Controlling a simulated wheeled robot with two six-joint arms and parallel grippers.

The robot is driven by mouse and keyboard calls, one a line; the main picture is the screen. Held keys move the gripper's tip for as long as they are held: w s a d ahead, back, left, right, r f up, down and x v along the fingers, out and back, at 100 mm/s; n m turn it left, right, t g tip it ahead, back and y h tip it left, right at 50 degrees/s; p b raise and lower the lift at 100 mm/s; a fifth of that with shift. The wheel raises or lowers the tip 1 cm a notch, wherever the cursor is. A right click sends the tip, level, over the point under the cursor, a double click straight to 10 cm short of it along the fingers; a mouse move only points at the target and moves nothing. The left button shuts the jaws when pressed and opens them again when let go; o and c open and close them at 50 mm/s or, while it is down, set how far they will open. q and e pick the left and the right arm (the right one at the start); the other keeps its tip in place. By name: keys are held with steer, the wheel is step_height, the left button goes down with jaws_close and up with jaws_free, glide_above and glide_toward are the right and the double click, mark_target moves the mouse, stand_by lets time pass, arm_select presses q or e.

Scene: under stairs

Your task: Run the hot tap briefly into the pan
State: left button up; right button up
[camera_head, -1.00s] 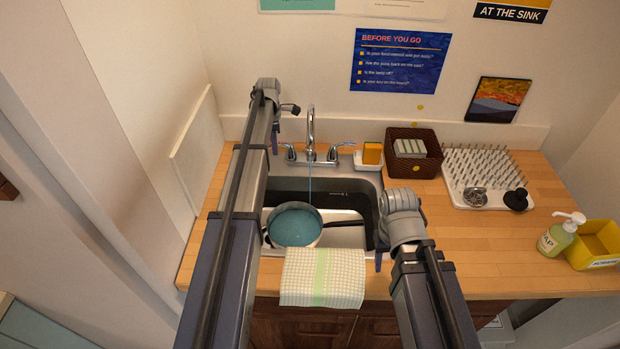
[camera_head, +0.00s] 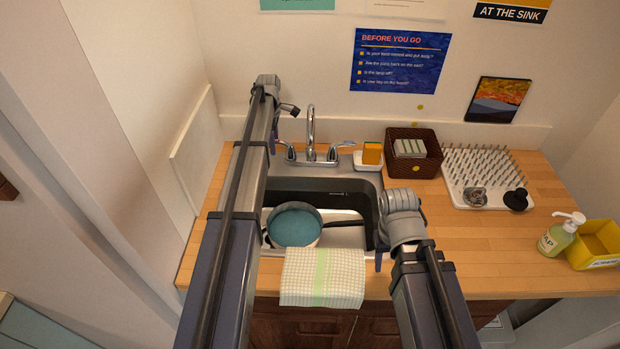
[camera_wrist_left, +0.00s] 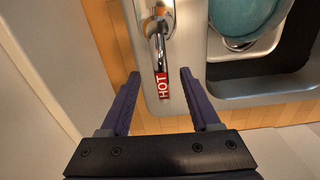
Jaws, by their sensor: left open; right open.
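The hot tap handle (camera_head: 287,151) is the left lever behind the sink. In the left wrist view its lever with a red HOT label (camera_wrist_left: 161,84) lies between the spread fingers of my left gripper (camera_wrist_left: 160,74), apart from both. The chrome spout (camera_head: 311,125) has no stream below it. The pan (camera_head: 295,227), teal inside with a dark handle, sits in the sink under the spout; its water level is hard to read. My right gripper (camera_head: 380,258) is open at the sink's front right; its fingers are mostly hidden by the wrist.
A checked towel (camera_head: 322,278) hangs over the sink's front edge. A sponge (camera_head: 372,153) in a dish, a brown basket (camera_head: 414,152) and a spiked drying rack (camera_head: 482,175) stand to the right. A soap bottle (camera_head: 557,238) and yellow bin (camera_head: 597,245) are far right. The right-hand counter's front is clear.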

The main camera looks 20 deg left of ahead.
arm_select(q)
steer(key=o, duration=0.5)
steer(key=shift+r, duration=0.1)
arm_select(e)
steer(key=shift+r, duration=0.1)
arm_select(q)
step_height(320, 180, up, 7)
steer(key=p, duration=0.7)
arm_select(e)
step_height(320, 180, up, 7)
